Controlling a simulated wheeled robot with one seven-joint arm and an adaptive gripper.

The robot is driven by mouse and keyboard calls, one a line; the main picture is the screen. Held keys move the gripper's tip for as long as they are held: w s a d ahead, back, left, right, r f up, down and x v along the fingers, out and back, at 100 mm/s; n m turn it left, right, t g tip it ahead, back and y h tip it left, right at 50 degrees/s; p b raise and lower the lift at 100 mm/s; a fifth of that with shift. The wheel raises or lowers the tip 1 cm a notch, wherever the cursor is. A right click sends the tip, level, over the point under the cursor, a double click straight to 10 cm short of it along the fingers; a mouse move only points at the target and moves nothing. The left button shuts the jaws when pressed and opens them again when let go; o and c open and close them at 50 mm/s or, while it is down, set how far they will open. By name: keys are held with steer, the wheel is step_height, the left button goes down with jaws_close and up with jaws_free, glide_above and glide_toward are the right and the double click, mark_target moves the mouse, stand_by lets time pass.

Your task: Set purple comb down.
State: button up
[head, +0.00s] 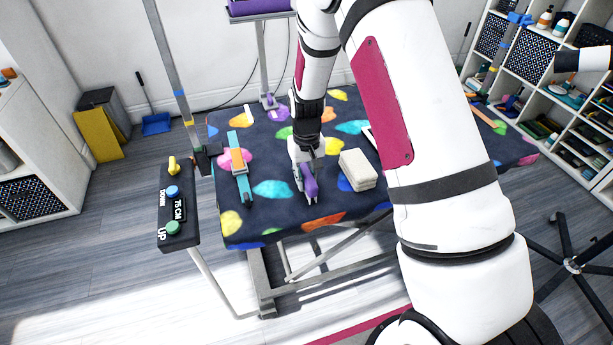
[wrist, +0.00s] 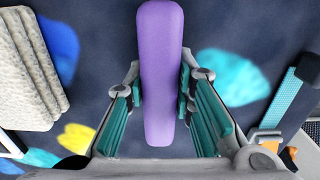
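The purple comb (wrist: 161,70) stands between the two teal-padded fingers of my gripper (wrist: 161,92) in the wrist view. The pads press against both its sides, so my gripper is shut on it. In the head view the purple comb (head: 310,187) shows at the end of my gripper (head: 306,178), over the front middle of the dark, colour-splotched table (head: 285,215). I cannot tell whether the comb touches the table top. Its teeth are not visible.
A stack of beige towels (head: 358,170) lies just right of the comb. A control panel (head: 178,205) stands off the table's left side. The table between the teal tool and comb is clear.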

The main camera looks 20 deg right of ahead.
mark_target(307, 172)
steer(key=o, duration=0.4)
steer(key=shift+c, duration=0.2)
steer(key=shift+r, duration=0.1)
steer(key=s+r+t, duration=0.1)
steer(key=s+r, duration=0.2)
steer(key=r, duration=0.8)
steer(key=s+r, duration=0.4)
steer(key=r, duration=0.8)
steer(key=s+r+t, duration=0.1)
steer(key=s+r, duration=0.3)
steer(key=s, duration=0.8)
steer(key=s+r+t, duration=0.1)
steer(key=s+r, duration=0.3)
steer(key=s, duration=0.9)
steer(key=shift+d+r, duration=0.15)
steer(key=shift+r, duration=0.05)
